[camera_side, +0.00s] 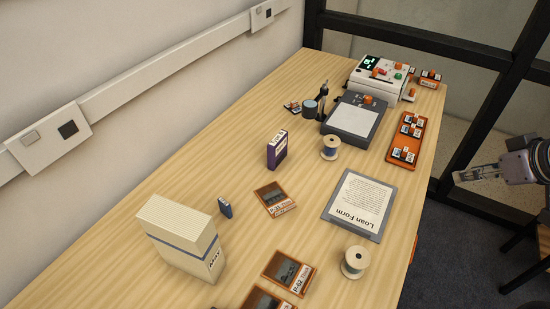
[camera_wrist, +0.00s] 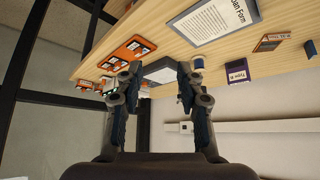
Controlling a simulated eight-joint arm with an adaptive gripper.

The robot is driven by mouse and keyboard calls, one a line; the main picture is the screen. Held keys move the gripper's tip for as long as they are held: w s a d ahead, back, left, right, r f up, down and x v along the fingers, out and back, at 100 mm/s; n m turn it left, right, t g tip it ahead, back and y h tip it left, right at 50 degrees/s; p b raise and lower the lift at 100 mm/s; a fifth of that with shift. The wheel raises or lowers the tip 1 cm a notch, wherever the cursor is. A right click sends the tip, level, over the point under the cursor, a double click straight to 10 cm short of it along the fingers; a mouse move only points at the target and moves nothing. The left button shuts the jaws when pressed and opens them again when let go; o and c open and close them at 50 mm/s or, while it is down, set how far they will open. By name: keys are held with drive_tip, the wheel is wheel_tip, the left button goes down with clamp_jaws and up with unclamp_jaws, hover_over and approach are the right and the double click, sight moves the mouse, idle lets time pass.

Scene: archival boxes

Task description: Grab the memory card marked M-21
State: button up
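No label reading M-21 is legible in either view. Small dark cards with white labels sit in groups on an orange tray (camera_side: 417,130) at the table's right edge; the tray also shows in the wrist view (camera_wrist: 128,52). More small cards lie on an orange holder (camera_side: 430,78) at the far end. A small blue upright item (camera_side: 225,207) stands beside the cream box; its marking is too small to read. My gripper (camera_side: 458,176) is off the table's right side, away from everything. In the wrist view my gripper (camera_wrist: 160,72) has its fingers apart with nothing held.
A cream box (camera_side: 180,240), a purple box (camera_side: 277,150), a Loan Form board (camera_side: 358,205), spools (camera_side: 355,262), framed pictures (camera_side: 275,198), a grey device (camera_side: 353,118) and a white machine (camera_side: 380,78) stand on the table. Bare wood lies along the left side.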

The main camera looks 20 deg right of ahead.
drive_tip(key=w+a+r+n+y, duration=0.1)
drive_tip(key=w+a+r+n, duration=0.1)
drive_tip(key=w+a+r, duration=0.35)
drive_tip(key=n+g+y, duration=0.1)
drive_tip(key=n+g, duration=0.2)
drive_tip(key=n, duration=0.2)
approach(226, 203)
drive_tip(key=shift+y, duration=0.3)
drive_tip(key=shift+x, duration=5.75)
drive_tip(key=shift+d, duration=0.15)
clamp_jaws()
